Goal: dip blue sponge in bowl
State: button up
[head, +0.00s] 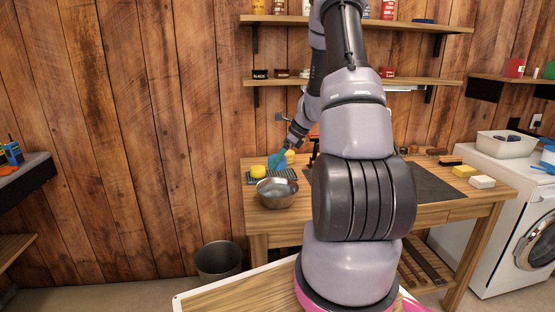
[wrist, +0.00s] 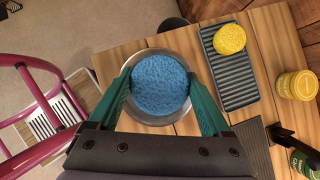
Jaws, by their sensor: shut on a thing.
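The round blue sponge (wrist: 160,85) is held between the two green fingers of my gripper (wrist: 160,95) in the wrist view. In the head view, the blue sponge (head: 279,160) shows at the end of my gripper (head: 283,153), above and just behind the bowl. The metal bowl (head: 277,193) stands on the wooden table near its left front edge. In the wrist view, the bowl's rim (wrist: 153,122) shows around the sponge, and the sponge hides most of its inside. I cannot tell the exact height of the sponge above the bowl.
A yellow sponge (wrist: 229,39) lies on a dark ribbed tray (wrist: 237,78) beside the bowl. A yellow jar (wrist: 297,85) stands farther right. A dark mat (head: 428,184) covers the table's middle. A bin (head: 219,260) stands on the floor at left. Shelves (head: 350,81) hang above the table.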

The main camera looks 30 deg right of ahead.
jog(key=shift+f, duration=5.95)
jog(key=shift+r, duration=6.5)
jog(key=shift+d, duration=0.1)
